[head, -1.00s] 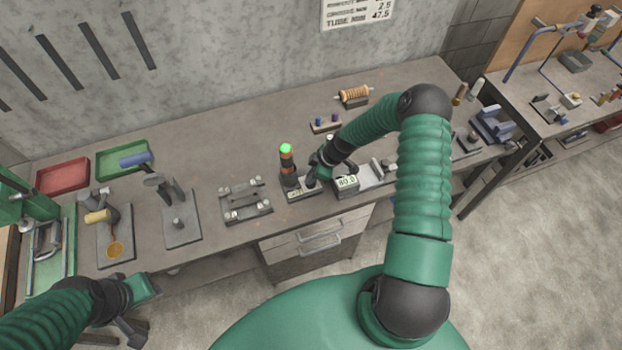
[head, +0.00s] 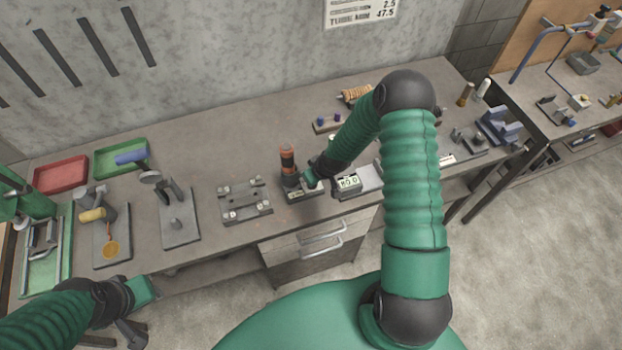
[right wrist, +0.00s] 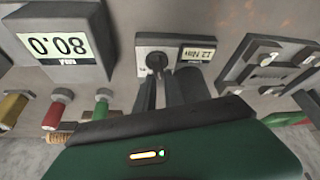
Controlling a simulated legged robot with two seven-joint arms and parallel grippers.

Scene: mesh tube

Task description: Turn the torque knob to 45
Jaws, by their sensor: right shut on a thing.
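The torque unit (head: 303,193) is a small plate with a dark knob (right wrist: 156,62) and a small display (right wrist: 197,54) on the bench. The display shows upside down in the right wrist view and seems to read 12 Nm, though it is small. My right gripper (right wrist: 160,88) is shut on the knob from above. In the head view, my right gripper (head: 307,180) partly hides the unit. My left gripper (head: 130,325) hangs in front of the bench at lower left, away from the unit; its fingers are unclear.
A dark and orange signal lamp (head: 288,165) stands directly behind the unit, unlit. A box with an 80.0 mm display (head: 349,183) is close to its right. A grey fixture (head: 245,200) is to its left. Red (head: 62,174) and green (head: 120,158) trays sit far left.

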